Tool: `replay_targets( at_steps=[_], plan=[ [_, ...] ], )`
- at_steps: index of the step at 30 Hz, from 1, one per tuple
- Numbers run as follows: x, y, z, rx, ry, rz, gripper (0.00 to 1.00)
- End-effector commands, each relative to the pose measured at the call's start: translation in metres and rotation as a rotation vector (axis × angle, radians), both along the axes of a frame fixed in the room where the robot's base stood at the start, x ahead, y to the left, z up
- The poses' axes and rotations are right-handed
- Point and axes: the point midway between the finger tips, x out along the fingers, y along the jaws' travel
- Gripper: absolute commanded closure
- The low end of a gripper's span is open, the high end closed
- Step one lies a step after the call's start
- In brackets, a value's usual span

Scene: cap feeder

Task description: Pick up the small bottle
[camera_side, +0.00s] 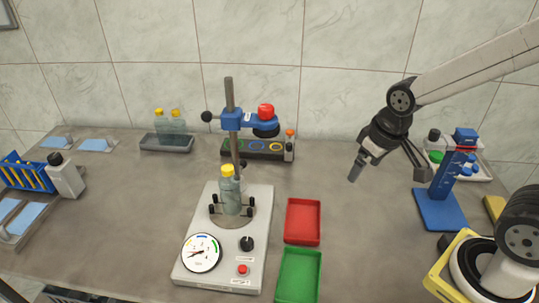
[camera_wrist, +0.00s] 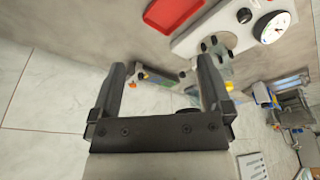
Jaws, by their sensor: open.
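Several bottles show, and I cannot tell for sure which is the small bottle. A slim clear bottle with an orange cap (camera_side: 289,148) stands at the right end of the dark rack (camera_side: 255,154). A clear bottle with a yellow cap (camera_side: 230,193) stands upright between the posts of the white machine (camera_side: 190,266). Two yellow-capped bottles (camera_side: 170,124) stand in a grey tray (camera_side: 167,145) at the back left. My gripper (camera_side: 390,176) is open and empty above the table, right of the rack and apart from every bottle. Its open jaws also show in the wrist view (camera_wrist: 162,66).
A red tray (camera_side: 303,222) and a green tray (camera_side: 299,277) lie right of the machine. A pole with a blue clamp and red knob (camera_side: 266,111) rises over it. A blue stand (camera_side: 440,205) is at the right. The table below my gripper is clear.

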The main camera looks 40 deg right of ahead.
Motion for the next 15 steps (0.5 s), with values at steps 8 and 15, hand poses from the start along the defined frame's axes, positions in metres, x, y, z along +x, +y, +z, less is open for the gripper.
replay_targets(
  at_steps=[8,15],
  plan=[
    [0.022,0.006,0.006,-0.003,0.008,0.038,0.00],
    [0.051,0.015,0.013,-0.007,0.018,0.089,0.00]
  ],
)
